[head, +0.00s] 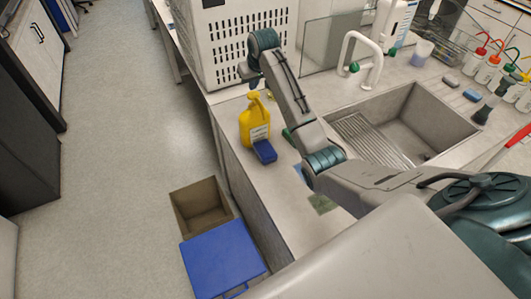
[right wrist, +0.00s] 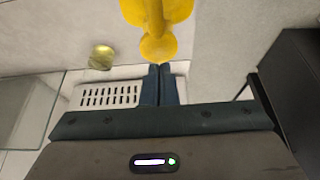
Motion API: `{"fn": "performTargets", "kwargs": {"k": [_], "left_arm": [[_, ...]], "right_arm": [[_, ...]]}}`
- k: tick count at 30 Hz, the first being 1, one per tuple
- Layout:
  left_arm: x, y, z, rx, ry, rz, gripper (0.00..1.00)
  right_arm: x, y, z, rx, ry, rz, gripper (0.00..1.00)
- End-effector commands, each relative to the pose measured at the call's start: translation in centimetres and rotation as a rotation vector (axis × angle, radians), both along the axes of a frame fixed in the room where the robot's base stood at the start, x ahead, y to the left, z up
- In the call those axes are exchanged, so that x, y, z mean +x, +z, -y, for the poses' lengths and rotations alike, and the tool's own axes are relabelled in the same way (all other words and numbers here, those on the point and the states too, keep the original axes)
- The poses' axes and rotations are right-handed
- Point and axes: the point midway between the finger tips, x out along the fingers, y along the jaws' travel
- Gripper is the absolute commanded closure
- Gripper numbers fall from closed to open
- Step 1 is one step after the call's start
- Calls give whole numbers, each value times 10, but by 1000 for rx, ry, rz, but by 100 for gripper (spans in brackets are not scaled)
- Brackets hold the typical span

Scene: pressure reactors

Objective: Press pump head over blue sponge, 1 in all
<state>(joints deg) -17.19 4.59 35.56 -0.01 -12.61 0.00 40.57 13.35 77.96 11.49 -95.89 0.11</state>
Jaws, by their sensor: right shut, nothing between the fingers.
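A yellow pump bottle (head: 252,127) with a white label stands upright on the counter near its left edge. The blue sponge (head: 264,152) lies on the counter just in front of the bottle, on the near side. My right gripper (head: 255,88) points down right above the pump head, shut and empty. In the right wrist view the shut fingertips (right wrist: 160,68) are at the yellow pump head (right wrist: 158,45); I cannot tell whether they touch it. My left gripper is not in view.
A white perforated box (head: 240,45) stands behind the bottle. A sink (head: 430,120) with a white tap (head: 360,55) is to the right. A small brass-coloured round thing (right wrist: 101,57) is near the pump. A blue-lidded bin (head: 222,262) stands on the floor below the counter edge.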

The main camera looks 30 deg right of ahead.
Motion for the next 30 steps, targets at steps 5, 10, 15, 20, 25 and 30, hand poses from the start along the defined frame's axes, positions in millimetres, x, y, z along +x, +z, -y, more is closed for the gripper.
{"fn": "performTargets", "kwargs": {"k": [5, 10, 15, 20, 25, 30], "left_arm": [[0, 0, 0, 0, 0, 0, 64], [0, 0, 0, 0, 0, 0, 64], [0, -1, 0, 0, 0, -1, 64], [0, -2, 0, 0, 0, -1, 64], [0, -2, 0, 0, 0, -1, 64], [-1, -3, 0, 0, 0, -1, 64]], "right_arm": [[0, 0, 0, 0, 0, 0, 100], [0, -1, 0, 0, 0, 0, 100], [0, -7, 0, 0, 0, 0, 100], [0, -12, 0, 0, 0, 0, 100], [0, -18, 0, 0, 0, -1, 100], [0, -25, 0, 0, 0, -1, 100]]}}
